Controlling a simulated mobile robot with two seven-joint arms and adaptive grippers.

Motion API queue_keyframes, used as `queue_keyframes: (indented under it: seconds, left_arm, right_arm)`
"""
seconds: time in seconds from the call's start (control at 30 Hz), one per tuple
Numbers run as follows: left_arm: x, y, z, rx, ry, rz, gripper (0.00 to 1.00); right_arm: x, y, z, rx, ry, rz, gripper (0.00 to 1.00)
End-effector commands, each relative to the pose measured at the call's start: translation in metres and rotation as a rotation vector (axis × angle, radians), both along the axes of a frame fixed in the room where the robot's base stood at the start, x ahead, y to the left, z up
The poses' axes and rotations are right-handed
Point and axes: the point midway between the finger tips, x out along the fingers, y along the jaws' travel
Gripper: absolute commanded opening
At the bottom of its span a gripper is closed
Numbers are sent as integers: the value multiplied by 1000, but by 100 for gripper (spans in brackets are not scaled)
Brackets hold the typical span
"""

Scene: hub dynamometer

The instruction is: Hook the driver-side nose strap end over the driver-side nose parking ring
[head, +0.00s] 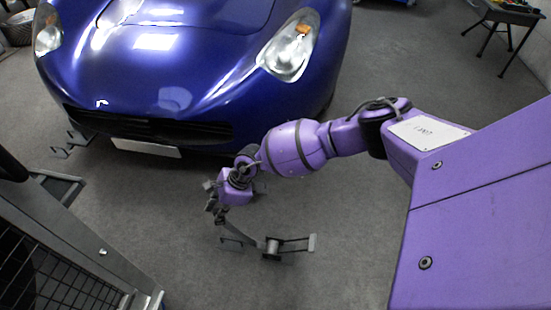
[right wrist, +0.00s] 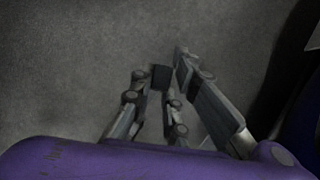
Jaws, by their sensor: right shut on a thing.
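My right gripper (head: 217,212) hangs low over the floor in front of the blue car's nose, pointing down. In the right wrist view its fingers (right wrist: 162,72) close around a small dark block (right wrist: 160,77), which looks like the strap end; most of it is hidden by the fingers. Just below the gripper in the head view, a dark metal fitting (head: 272,246) with thin arms and upright end plates is on the floor. I cannot tell whether the strap joins it, or which part is the parking ring. My left gripper is out of view.
The blue car (head: 190,60) stands at the back, with a blank plate (head: 146,147) under its grille. A similar dark bracket (head: 72,143) is at its left. A grey frame with mesh (head: 50,270) fills the lower left. Open grey floor lies between.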

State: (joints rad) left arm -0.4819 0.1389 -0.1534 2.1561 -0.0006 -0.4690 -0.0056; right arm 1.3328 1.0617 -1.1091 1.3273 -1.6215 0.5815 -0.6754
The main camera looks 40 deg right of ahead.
Motion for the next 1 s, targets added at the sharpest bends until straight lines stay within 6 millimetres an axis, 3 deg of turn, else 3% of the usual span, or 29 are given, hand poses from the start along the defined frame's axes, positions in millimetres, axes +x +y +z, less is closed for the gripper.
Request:
queue_keyframes:
  seconds: [0.03,0.1,0.2,0.47,1.0]
  left_arm:
    - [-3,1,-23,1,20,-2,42]
    - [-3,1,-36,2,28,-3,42]
    - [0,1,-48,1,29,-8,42]
    - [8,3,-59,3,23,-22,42]
    - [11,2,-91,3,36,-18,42]
  right_arm:
    - [3,-3,-43,-1,5,-74,0]
    - [7,-7,-71,0,1,-168,0]
    - [12,-11,-95,2,-5,-263,0]
    - [14,-15,-121,5,-6,-371,0]
    - [15,-16,-165,4,-6,-376,0]
